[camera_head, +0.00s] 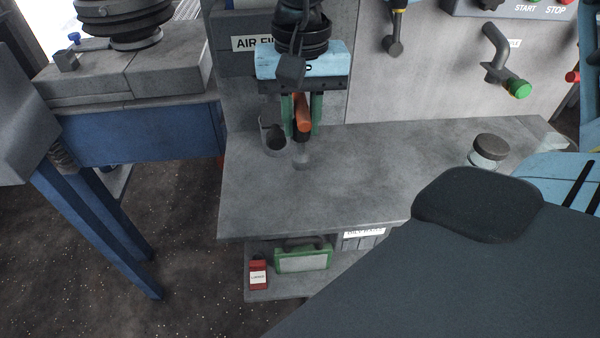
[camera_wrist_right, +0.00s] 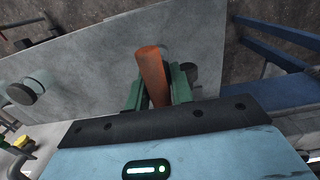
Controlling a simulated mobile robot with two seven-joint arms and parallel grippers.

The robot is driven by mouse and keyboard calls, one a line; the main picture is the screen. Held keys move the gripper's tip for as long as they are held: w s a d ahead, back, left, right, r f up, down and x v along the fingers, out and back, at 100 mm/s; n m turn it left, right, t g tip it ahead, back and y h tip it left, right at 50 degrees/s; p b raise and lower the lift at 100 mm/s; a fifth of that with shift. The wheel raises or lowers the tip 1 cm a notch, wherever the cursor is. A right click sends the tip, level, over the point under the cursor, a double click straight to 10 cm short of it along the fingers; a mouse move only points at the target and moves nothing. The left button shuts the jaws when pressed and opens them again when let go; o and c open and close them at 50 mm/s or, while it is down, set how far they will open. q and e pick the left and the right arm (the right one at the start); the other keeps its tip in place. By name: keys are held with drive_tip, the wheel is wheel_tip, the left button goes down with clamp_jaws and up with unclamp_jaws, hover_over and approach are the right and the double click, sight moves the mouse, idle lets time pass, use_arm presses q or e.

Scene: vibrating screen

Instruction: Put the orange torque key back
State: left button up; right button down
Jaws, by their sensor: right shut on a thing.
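My right gripper (camera_head: 301,118) hangs over the grey workbench, its green fingers shut on the orange torque key (camera_head: 303,112). The key's orange handle is between the fingers, and a grey lower part points down toward the bench top; I cannot tell whether its end touches. A dark open cup-like holder (camera_head: 272,136) stands on the bench just left of the key, apart from it. In the right wrist view the orange handle (camera_wrist_right: 153,75) sits between the green fingers, with the dark holder (camera_wrist_right: 188,72) partly hidden beside the right-hand finger. My left gripper is not in view.
The workbench (camera_head: 340,195) is clear in front of the gripper. A round-topped jar (camera_head: 490,150) stands at its right. A green-handled valve (camera_head: 516,87) juts from the panel behind. A green case (camera_head: 303,260) and red box (camera_head: 258,274) lie on the lower shelf.

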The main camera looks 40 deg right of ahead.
sight(301, 158)
drive_tip(key=shift+f+p, duration=0.55)
drive_tip(key=shift+f, duration=4.45)
drive_tip(key=shift+f, duration=0.15)
drive_tip(key=c, duration=1.2)
unclamp_jaws()
wheel_tip(301, 158, up, 12)
drive_tip(key=shift+r+b, duration=0.15)
drive_tip(key=shift+b, duration=0.25)
